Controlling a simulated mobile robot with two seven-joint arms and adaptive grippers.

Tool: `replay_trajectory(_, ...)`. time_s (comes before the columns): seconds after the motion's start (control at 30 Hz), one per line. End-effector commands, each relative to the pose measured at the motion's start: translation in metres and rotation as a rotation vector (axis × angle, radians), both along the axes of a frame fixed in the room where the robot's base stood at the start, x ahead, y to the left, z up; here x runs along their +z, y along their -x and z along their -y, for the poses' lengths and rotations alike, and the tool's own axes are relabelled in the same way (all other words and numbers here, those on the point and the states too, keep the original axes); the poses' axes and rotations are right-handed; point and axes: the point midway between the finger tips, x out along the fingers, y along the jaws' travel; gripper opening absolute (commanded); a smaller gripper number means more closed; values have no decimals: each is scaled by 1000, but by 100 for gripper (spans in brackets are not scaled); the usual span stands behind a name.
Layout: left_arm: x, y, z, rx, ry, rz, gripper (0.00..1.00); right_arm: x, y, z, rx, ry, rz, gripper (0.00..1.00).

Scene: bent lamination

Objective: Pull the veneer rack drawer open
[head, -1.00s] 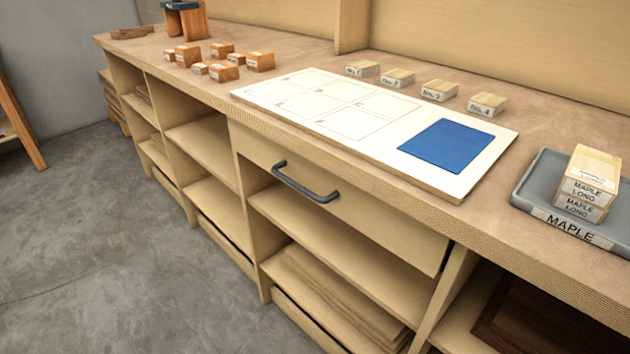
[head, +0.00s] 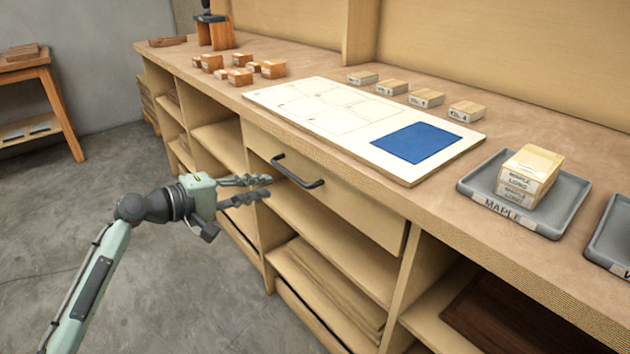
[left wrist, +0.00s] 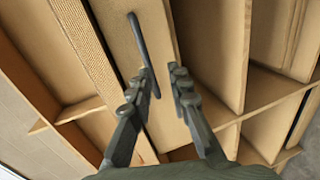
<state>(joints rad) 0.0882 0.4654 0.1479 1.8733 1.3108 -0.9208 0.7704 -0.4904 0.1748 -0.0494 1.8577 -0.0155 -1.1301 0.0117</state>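The drawer (head: 345,212) is a pale wooden front under the worktop, and it looks shut. Its dark bar handle (head: 297,172) is on the left half of the front. My left gripper (head: 268,187) is in front of the rack, a little left of the handle and apart from it in the head view. Its two fingers are spread with nothing between them. In the left wrist view the open fingers (left wrist: 163,80) point at the drawer front (left wrist: 150,40), and the handle (left wrist: 139,42) lies just beyond the left finger. My right gripper is not in view.
The worktop holds a white board (head: 320,105) with a blue patch (head: 416,142), several small blocks, and a grey tray (head: 560,218) of maple blocks. Open shelves (head: 320,285) lie below the drawer. The grey floor (head: 215,300) in front is clear.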

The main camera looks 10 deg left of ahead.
Motion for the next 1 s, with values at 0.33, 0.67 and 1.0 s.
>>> replay_trajectory(0.33,13,-32,20,1,67,8,18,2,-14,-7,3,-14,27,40)
replay_trajectory(0.67,4,-62,43,1,63,8,18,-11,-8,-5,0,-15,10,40)
replay_trajectory(1.0,2,-64,46,1,60,8,15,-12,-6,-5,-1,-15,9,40)
